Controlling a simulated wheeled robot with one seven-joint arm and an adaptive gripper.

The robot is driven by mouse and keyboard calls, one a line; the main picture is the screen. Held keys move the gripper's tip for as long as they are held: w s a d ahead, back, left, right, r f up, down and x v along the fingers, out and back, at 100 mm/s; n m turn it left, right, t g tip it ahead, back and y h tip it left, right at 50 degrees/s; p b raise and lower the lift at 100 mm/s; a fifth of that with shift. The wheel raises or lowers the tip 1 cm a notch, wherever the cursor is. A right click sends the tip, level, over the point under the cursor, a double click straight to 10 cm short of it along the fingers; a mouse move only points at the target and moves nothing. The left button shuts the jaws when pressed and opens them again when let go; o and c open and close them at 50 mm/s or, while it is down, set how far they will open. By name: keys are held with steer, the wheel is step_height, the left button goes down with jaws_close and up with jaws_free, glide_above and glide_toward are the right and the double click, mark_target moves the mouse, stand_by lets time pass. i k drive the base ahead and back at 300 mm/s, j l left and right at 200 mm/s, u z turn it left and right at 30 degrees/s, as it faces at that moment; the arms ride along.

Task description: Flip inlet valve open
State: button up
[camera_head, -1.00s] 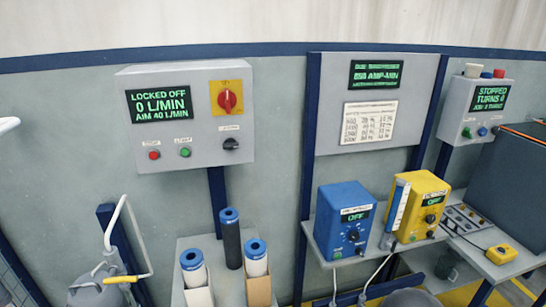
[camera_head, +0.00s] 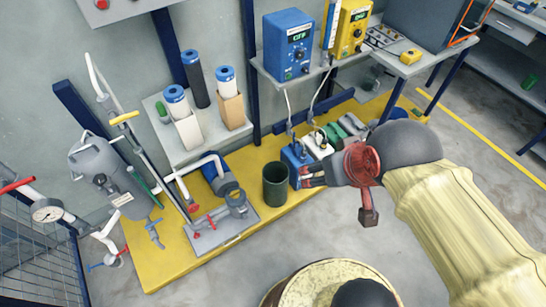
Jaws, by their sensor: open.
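A pump (camera_head: 236,200) stands on a grey base plate (camera_head: 225,238) at the yellow platform's front left. A red lever (camera_head: 203,222) sits on the pipework at the plate's left. A second red handle (camera_head: 180,202) is on the pipe behind it. Another red handle (camera_head: 15,185) is at the far left, by a round gauge (camera_head: 47,211). I cannot read which valve is the inlet. My gripper (camera_head: 308,176) is open and empty, right of the pump and the dark green bin. Its fingertips overlap a blue box in the picture; contact cannot be told.
A dark green bin (camera_head: 276,184) stands between pump and gripper. A grey tank (camera_head: 108,180) and yellow-gripped pipe (camera_head: 124,118) are at left. Filter cartridges (camera_head: 182,120) stand on a shelf above. A round drum top (camera_head: 330,284) is at the bottom. The floor right of it is clear.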

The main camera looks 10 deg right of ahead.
mark_target(211, 222)
steer(key=k+j+z, duration=0.15)
steer(key=k+j, duration=0.25)
steer(key=k+j+z, duration=0.15)
steer(key=k+j, duration=0.2)
steer(key=k, duration=0.25)
steer(key=u, duration=0.45)
steer(key=i+l+u, duration=0.15)
steer(key=u, duration=0.35)
steer(key=i+l+u, duration=0.25)
steer(key=u, duration=0.2)
steer(key=i+l+u, duration=0.1)
steer(key=l+u, duration=0.25)
steer(key=u, duration=0.15)
steer(key=i+l, duration=0.1)
steer(key=l, duration=0.3)
steer(key=i+l+u, duration=0.15)
steer(key=l, duration=0.7)
steer(key=i+u, duration=0.05)
